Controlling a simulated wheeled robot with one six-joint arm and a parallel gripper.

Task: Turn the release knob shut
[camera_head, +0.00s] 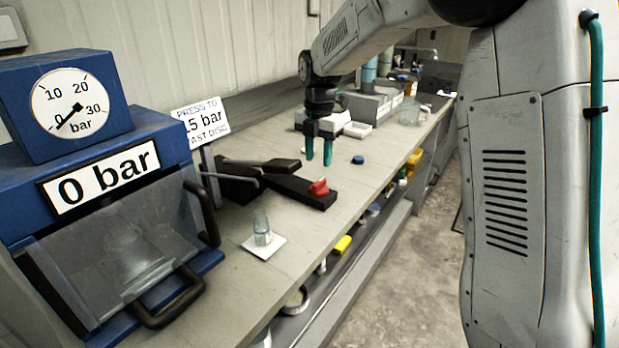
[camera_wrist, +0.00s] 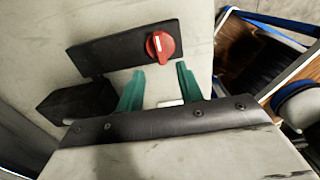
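The release knob (camera_head: 319,187) is red and sits on the end of a black base (camera_head: 296,189) on the bench. In the wrist view the knob (camera_wrist: 160,46) is a round red dial with a raised grip and a small white mark, on the black plate (camera_wrist: 112,52). My gripper (camera_head: 318,160) points down above the bench, behind the knob in the head view. Its two green fingers (camera_wrist: 158,84) are apart, with nothing held between them. The knob lies beyond the fingertips and looks untouched.
A blue press (camera_head: 110,205) reading 0 bar, with a gauge (camera_head: 70,103) and clear front, stands at left. A sign (camera_head: 202,123) stands behind. A clear cup (camera_head: 262,228) is on a white square. A blue cap (camera_head: 358,160) lies near the bench edge. Trays and boxes fill the far end.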

